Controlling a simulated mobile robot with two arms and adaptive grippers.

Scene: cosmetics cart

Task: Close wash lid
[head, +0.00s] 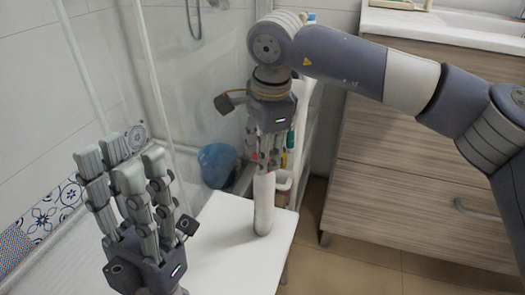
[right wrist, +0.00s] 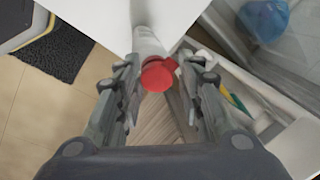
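The wash bottle (head: 263,205) is a slim white bottle standing upright on a white tabletop (head: 225,245). In the right wrist view, its pale body (right wrist: 148,40) shows beyond a round red lid (right wrist: 158,75). I cannot tell whether the lid is fully seated. My right gripper (head: 268,158) points down over the bottle's top. In the right wrist view, the fingers of this gripper (right wrist: 160,72) stand apart on either side of the lid, with narrow gaps beside it. My left gripper (head: 121,163) is raised at the lower left, fingers up, open and empty, away from the bottle.
A shelf cart with bottles stands behind the right gripper. A blue bin (head: 216,165) sits behind the table. A wooden drawer cabinet (head: 415,175) is at the right. A glass panel (head: 165,90) rises at the left. The tabletop around the bottle is mostly clear.

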